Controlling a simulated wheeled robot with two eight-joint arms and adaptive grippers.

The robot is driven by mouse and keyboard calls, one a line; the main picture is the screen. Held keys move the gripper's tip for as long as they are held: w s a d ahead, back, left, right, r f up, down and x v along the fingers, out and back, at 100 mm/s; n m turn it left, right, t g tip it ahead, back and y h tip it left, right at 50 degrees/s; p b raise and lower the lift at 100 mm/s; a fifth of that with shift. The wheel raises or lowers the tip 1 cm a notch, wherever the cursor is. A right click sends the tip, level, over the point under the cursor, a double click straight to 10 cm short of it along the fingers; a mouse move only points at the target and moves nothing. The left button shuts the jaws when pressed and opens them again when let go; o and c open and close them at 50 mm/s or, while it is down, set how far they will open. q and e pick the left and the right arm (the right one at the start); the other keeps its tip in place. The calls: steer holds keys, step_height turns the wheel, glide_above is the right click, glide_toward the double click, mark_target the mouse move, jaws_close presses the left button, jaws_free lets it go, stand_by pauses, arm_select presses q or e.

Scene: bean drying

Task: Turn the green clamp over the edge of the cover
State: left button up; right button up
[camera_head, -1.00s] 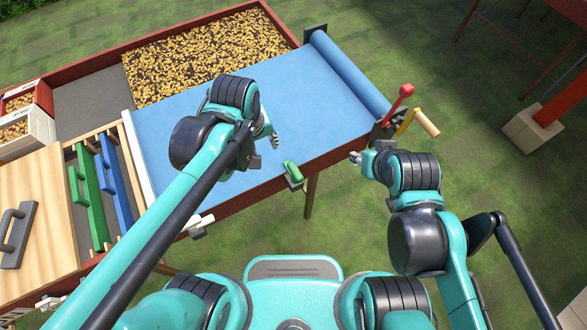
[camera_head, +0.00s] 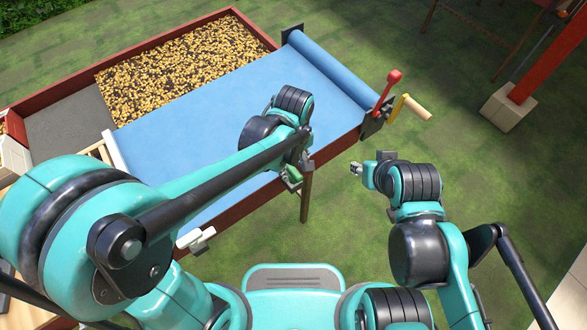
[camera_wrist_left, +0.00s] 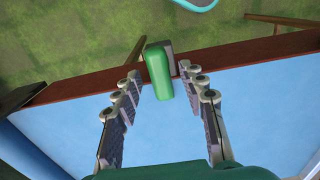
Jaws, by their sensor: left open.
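The green clamp (camera_head: 291,178) sits on the red-brown front edge of the bed, beside the blue cover (camera_head: 190,125). In the left wrist view the green clamp (camera_wrist_left: 158,72) lies across that edge, with a grey part at its side. My left gripper (camera_head: 304,162) is over the edge at the clamp, partly hiding it in the head view. In the left wrist view its two fingers (camera_wrist_left: 163,80) are apart, with the clamp in line with the gap near their tips. Contact cannot be told. My right gripper (camera_head: 356,168) hangs off the bed to the right; its jaws are too small to read.
The cover's roll (camera_head: 340,70) ends at a bracket with a red-knobbed lever (camera_head: 393,78) and a wooden crank handle (camera_head: 417,107). Beans (camera_head: 185,68) fill the back of the bed. A white clamp (camera_head: 197,238) sits on the front edge. Open grass lies right.

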arm_select(q)
steer(key=shift+f, duration=0.1)
jaws_close()
steer(key=shift+m, duration=0.4)
steer(key=m+p, duration=0.1)
steer(key=m, duration=0.2)
steer(key=shift+m, duration=0.4)
steer(key=m, duration=0.8)
steer(key=shift+m+p, duration=0.4)
steer(key=m, duration=0.4)
steer(key=shift+m, duration=0.4)
